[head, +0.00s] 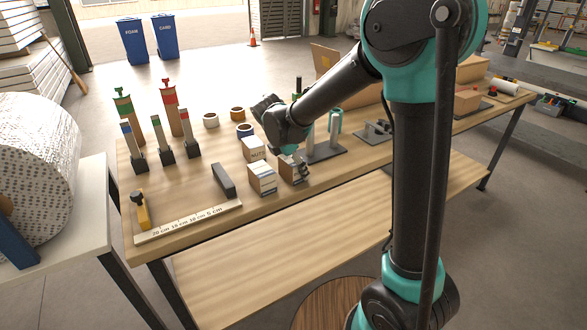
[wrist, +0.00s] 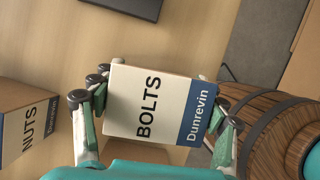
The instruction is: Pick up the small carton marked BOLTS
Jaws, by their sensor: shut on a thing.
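The small carton marked BOLTS (wrist: 150,103) has a white label face with a blue Dunrevin band. My gripper (wrist: 158,112) is shut on it, one finger at each side, in the wrist view. In the head view my gripper (head: 298,160) is at the carton (head: 288,171) near the front edge of the bench, and partly covers it. I cannot tell whether the carton touches the bench top. A carton marked NUTS (wrist: 22,125) lies to the left in the wrist view, apart from my gripper.
Two other cartons (head: 262,179) (head: 253,149) stand close on the left. A wooden barrel (wrist: 262,125) is beside the bench.

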